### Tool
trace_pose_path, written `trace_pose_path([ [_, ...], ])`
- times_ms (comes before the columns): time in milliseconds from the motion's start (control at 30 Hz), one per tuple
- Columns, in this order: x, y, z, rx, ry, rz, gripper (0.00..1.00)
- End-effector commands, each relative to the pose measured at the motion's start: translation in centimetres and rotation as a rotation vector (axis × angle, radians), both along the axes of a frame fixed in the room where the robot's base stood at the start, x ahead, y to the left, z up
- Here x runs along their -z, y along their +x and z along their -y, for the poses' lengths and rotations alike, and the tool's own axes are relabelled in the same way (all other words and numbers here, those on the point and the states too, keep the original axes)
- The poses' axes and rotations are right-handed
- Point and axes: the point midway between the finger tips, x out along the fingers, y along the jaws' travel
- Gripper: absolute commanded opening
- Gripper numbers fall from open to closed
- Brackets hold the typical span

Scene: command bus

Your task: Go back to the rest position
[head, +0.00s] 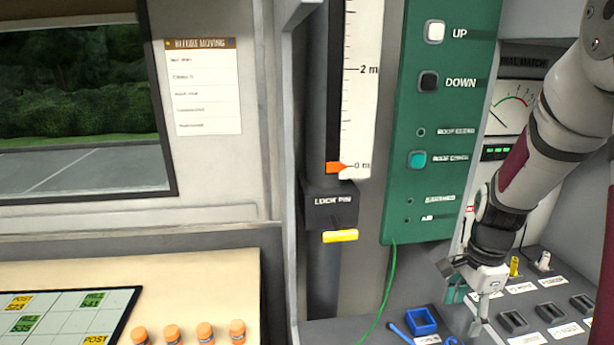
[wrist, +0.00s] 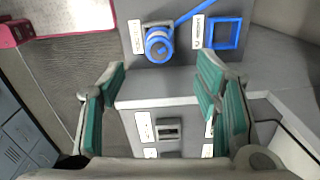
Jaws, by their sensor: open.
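My gripper (head: 470,312) hangs at the lower right of the head view, at the end of my bent arm. It points down over the grey console (head: 345,328). In the wrist view my gripper (wrist: 162,80) shows two teal-padded fingers spread wide apart. Nothing is between them, and the console's front edge shows beyond the gap. A blue round piece with a bar (wrist: 160,43) and a blue square frame (wrist: 223,33) lie beyond the fingertips. The blue square frame (head: 422,321) is left of my gripper in the head view.
Labelled switches (head: 513,321) and a yellow-topped lever (head: 514,266) stand right of my gripper. A green panel (head: 440,130) with buttons rises behind. A yellow lock pin (head: 340,236) and a thin green cable (head: 385,295) are to the left. Orange-capped pieces (head: 205,333) stand on a table.

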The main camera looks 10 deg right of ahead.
Motion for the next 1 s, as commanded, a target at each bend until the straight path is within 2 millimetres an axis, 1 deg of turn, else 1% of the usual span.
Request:
trace_pose_path([
  [33,-1.4,0.0,-0.8,-0.054,-0.005,0.021,0.57],
  [167,-5.4,-0.8,-3.6,-0.26,-0.022,0.074,0.57],
  [200,-6.6,-1.2,-4.6,-0.332,-0.03,0.09,0.57],
  [267,-8.4,-1.9,-6.0,-0.44,-0.044,0.115,0.57],
  [400,-11.9,-4.2,-9.0,-0.687,-0.085,0.166,0.57],
  [500,-14.0,-6.1,-11.0,-0.864,-0.122,0.2,0.57],
  [600,-15.7,-8.2,-12.7,-1.038,-0.166,0.231,0.57],
  [733,-17.3,-11.1,-14.6,-1.257,-0.233,0.265,0.57],
  [800,-17.9,-12.5,-15.3,-1.359,-0.267,0.277,0.57],
  [900,-18.3,-14.2,-16.0,-1.476,-0.311,0.29,0.57],
  [1000,-18.5,-15.2,-16.5,-1.553,-0.34,0.295,0.57],
])
